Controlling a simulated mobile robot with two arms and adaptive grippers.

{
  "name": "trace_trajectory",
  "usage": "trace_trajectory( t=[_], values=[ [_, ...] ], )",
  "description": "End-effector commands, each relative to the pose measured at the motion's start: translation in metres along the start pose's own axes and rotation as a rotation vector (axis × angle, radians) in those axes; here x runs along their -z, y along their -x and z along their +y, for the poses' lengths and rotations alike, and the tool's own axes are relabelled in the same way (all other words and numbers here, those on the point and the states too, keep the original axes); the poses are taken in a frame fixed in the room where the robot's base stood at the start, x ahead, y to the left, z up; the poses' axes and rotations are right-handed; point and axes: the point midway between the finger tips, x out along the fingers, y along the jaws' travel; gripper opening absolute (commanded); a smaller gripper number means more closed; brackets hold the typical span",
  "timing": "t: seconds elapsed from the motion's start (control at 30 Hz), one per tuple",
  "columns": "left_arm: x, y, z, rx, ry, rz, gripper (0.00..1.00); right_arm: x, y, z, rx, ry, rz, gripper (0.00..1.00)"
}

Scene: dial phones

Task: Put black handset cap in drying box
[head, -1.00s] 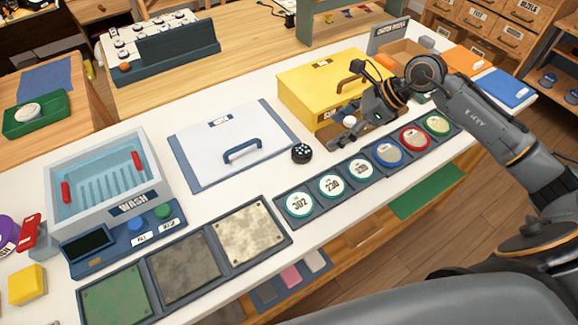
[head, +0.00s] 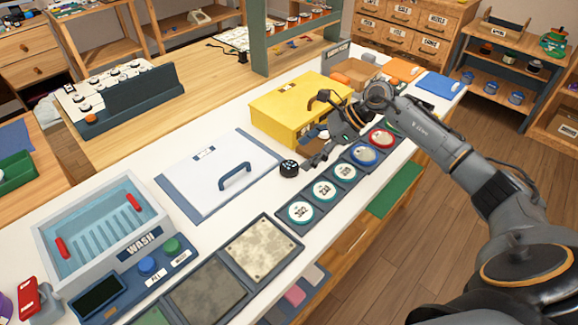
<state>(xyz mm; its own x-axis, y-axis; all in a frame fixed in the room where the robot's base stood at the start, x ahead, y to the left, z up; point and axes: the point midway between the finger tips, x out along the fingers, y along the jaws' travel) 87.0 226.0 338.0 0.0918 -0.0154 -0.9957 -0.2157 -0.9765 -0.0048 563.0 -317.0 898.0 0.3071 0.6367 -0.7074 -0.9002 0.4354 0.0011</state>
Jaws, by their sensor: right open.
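The black handset cap (head: 289,168), a small round dark piece with pale dots on top, lies on the white counter right of the white lidded panel. A yellow box (head: 290,108), seemingly the drying box, stands behind it; its front label is too small to read surely. My right gripper (head: 309,163) is open and low over the counter, just right of the cap and in front of the yellow box. It appears empty, with its fingers partly blurred into the dark tray edge. My left gripper is out of view.
A wash basin (head: 100,232) with buttons stands at left. The white panel (head: 215,170) with a blue handle lies left of the cap. A row of round numbered discs (head: 323,191) in dark trays runs along the front edge.

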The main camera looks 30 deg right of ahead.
Motion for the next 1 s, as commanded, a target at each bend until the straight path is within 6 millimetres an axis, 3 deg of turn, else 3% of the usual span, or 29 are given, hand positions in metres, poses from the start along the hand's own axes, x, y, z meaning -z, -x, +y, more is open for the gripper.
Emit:
trace_trajectory(
  t=[0.17,0.5,0.77,1.0],
  values=[
    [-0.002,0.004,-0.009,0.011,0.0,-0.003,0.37,0.0,-0.011,0.0,0.0,0.0,-0.001,0.76],
    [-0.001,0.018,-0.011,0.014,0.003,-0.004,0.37,0.007,-0.055,-0.002,-0.001,0.0,-0.001,0.76],
    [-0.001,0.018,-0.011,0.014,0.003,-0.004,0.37,0.009,-0.059,-0.002,0.001,0.0,0.001,0.76],
    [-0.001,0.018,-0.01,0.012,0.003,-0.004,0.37,0.009,-0.059,-0.002,0.001,0.0,0.0,0.32]
  ],
)
